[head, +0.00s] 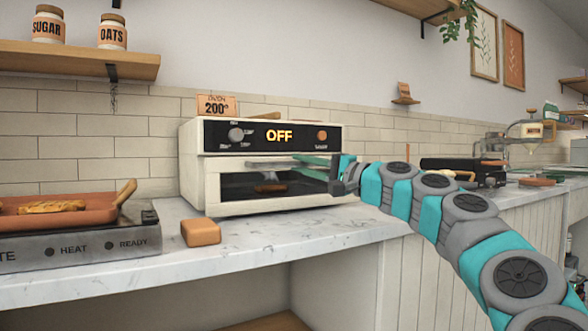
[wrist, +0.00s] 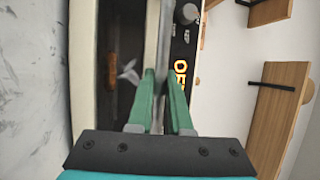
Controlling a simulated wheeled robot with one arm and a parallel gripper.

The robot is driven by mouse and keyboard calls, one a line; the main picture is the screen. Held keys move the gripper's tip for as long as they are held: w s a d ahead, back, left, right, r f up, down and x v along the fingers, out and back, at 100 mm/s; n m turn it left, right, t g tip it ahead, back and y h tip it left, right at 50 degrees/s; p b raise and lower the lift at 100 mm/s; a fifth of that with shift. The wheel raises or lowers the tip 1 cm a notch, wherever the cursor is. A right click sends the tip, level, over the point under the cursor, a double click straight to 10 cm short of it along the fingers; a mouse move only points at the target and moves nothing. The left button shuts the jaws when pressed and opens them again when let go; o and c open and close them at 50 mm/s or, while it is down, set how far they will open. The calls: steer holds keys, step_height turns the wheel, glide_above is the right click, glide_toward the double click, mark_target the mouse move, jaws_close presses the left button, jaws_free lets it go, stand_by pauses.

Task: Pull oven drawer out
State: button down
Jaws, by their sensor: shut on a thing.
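A cream toaster oven (head: 190,165) stands on the marble counter, with "OFF" lit on its black panel (head: 285,135). Below the panel is the oven drawer front (head: 235,185) with a dark window and a metal handle bar (head: 265,163). My gripper (head: 312,165) reaches in from the right and is shut on the handle. In the wrist view the handle bar (wrist: 158,65) runs between the two green fingers of my gripper (wrist: 161,100). A brown item (wrist: 111,70) shows behind the window. I cannot tell whether the drawer is slightly out.
A brown block (head: 200,232) sits on the counter front left of the oven. A grey heating plate (head: 90,247) bears an orange pan (head: 95,212) with food. A "200°" card (head: 216,105) stands on top of the oven. Bare counter (head: 300,228) lies before the oven.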

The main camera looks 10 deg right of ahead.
steer(key=s+d, duration=0.4)
steer(key=s, duration=0.9)
steer(key=shift+s+d+b, duration=0.15)
steer(key=shift+s+b, duration=0.15)
steer(key=shift+b, duration=0.15)
steer(key=c, duration=0.8)
jaws_free()
steer(key=shift+c, duration=0.2)
steer(key=shift+d, duration=0.1)
steer(key=v, duration=0.7)
steer(key=shift+s+d, duration=0.15)
steer(key=shift+s, duration=0.15)
steer(key=shift+f, duration=0.15)
